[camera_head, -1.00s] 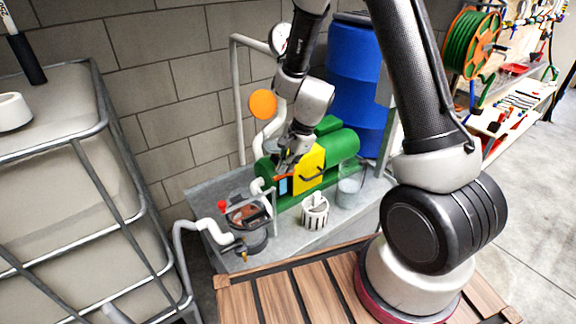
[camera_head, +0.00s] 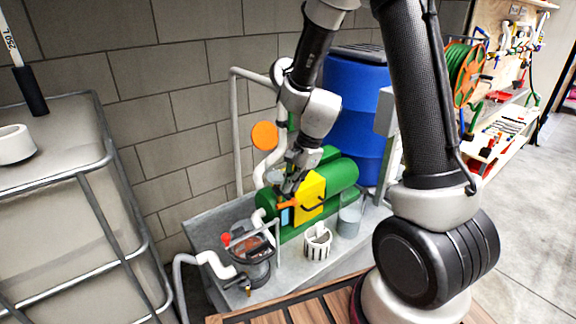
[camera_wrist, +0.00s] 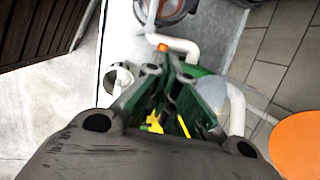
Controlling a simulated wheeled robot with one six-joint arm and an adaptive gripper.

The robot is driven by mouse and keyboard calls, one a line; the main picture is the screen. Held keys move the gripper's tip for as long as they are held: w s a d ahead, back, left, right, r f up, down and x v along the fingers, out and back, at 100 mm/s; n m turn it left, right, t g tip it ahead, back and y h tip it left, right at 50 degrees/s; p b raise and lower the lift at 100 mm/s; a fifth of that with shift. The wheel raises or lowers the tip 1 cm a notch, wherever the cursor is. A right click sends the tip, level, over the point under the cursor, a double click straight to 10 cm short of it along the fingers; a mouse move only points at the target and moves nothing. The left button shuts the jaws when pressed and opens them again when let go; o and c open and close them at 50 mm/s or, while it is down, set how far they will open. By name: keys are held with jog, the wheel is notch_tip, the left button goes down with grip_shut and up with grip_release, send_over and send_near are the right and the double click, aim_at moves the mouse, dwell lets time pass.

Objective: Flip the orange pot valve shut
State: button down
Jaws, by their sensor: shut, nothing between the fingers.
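An orange valve handle (camera_head: 287,204) shows at the left end of the green pump unit, by the white pipe that leads to the pot (camera_head: 252,262). It also shows in the wrist view (camera_wrist: 162,47) as a small orange piece just beyond my fingertips. My gripper (camera_head: 289,188) is shut and empty, pointing down right above the orange handle. In the wrist view its fingers (camera_wrist: 172,63) converge close to the handle; I cannot tell whether they touch it. The gripper partly hides the handle and the pipe behind it.
A yellow box (camera_head: 309,193) sits on the green tank (camera_head: 340,176), close to my gripper's right. A white slotted basket (camera_head: 318,243) and a clear jar (camera_head: 350,219) stand in front. A red knob (camera_head: 226,239) stands over the pot. An orange disc (camera_head: 265,135) is near the wall.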

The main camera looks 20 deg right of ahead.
notch_tip(320, 180, up, 8)
jog(key=s, duration=0.1)
jog(key=m, duration=1.8)
send_near(287, 204)
jog(key=s+f, duration=0.5)
jog(key=shift+h, duration=0.3)
jog(key=shift+w+a+f, duration=0.5)
jog(key=shift+w+a, duration=0.1)
jog(key=shift+w, duration=0.2)
jog(key=shift+w+a+f, duration=0.45)
jog(key=shift+w+a, duration=0.1)
jog(key=shift+w, duration=0.2)
